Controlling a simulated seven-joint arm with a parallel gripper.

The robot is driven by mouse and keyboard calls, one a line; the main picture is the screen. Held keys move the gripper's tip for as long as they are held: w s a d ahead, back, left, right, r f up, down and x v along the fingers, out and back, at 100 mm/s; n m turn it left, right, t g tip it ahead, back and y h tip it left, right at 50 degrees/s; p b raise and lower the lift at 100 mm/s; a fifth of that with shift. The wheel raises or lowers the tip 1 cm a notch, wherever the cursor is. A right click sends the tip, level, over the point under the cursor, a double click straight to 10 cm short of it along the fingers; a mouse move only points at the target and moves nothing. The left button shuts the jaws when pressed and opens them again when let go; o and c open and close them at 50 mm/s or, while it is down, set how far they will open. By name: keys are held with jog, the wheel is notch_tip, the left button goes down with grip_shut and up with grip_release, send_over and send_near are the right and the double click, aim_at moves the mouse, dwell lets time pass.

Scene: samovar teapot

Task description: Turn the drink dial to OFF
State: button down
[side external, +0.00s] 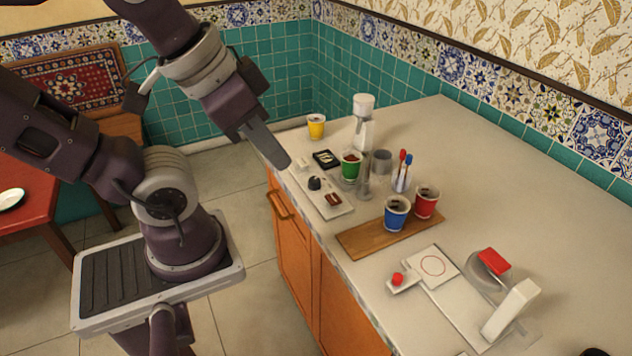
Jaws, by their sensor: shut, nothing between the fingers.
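A small black knob (315,183), which looks like the drink dial, sits on a pale control panel (340,210) near the counter's left edge. Its pointer and any OFF marking are too small to read. A brown rocker-like part (333,199) and a small white part (302,163) are on the same panel. My gripper (280,161) is shut and empty. It points down toward the panel and appears above and left of the knob in the picture, apart from it; the exact gap cannot be told.
A green cup (350,164) stands by a white-topped dispenser (363,120), with a black square (326,159) close by. A yellow cup (316,126) is behind.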

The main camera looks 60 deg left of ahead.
jog(key=c, duration=1.7)
grip_release()
jog(key=shift+w, duration=0.35)
jog(key=o, duration=0.7)
jog(key=w+a+g, duration=0.1)
jog(key=w+a, duration=0.1)
jog(key=w, duration=0.5)
jog(key=shift+a+f+n, duration=0.15)
jog(key=shift+a+n, duration=0.25)
jog(key=n+g, duration=0.3)
jog(key=g, duration=0.2)
send_over(314, 179)
notch_tip(314, 179, down, 24)
jog(key=shift+w, duration=0.1)
notch_tip(314, 179, down, 7)
jog(key=shift+r, duration=0.15)
jog(key=shift+f, duration=0.25)
grip_shut()
